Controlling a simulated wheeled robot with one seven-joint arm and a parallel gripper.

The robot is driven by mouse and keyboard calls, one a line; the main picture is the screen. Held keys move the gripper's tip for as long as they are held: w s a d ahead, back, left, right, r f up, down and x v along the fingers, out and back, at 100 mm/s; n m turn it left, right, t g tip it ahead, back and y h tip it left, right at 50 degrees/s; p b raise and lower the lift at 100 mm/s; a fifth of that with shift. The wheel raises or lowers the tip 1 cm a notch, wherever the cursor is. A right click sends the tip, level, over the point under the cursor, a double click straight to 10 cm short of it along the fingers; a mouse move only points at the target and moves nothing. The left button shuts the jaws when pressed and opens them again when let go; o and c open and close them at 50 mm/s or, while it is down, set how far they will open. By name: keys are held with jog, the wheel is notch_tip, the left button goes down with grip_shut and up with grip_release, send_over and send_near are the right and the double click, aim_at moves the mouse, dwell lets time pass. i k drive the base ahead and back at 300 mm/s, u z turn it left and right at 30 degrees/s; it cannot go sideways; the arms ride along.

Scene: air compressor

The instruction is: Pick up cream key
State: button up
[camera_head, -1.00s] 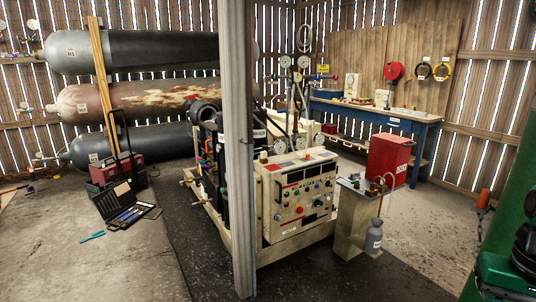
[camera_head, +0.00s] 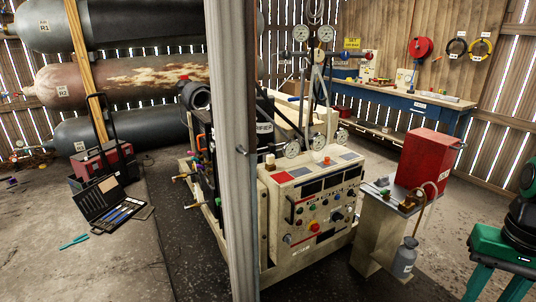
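I cannot make out a cream key in the head view. The cream compressor unit (camera_head: 300,232) stands in the middle with a sloped control panel of knobs, dark displays and a red button. Small items, too small to tell apart, lie on the blue workbench (camera_head: 425,107) at the back right. More small items lie on the pedestal (camera_head: 374,235) right of the compressor. My gripper is not in view.
A grey post (camera_head: 232,150) stands in front, hiding part of the compressor. A red box (camera_head: 428,160) sits by the pedestal, with a grey bottle (camera_head: 404,258) below. An open tool case (camera_head: 113,212) and teal pliers (camera_head: 74,242) lie on the left floor. A green stand (camera_head: 503,262) is at right.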

aim_at(270, 159)
jog(key=u, duration=0.2)
jog(key=i, duration=1)
jog(key=u, duration=0.15)
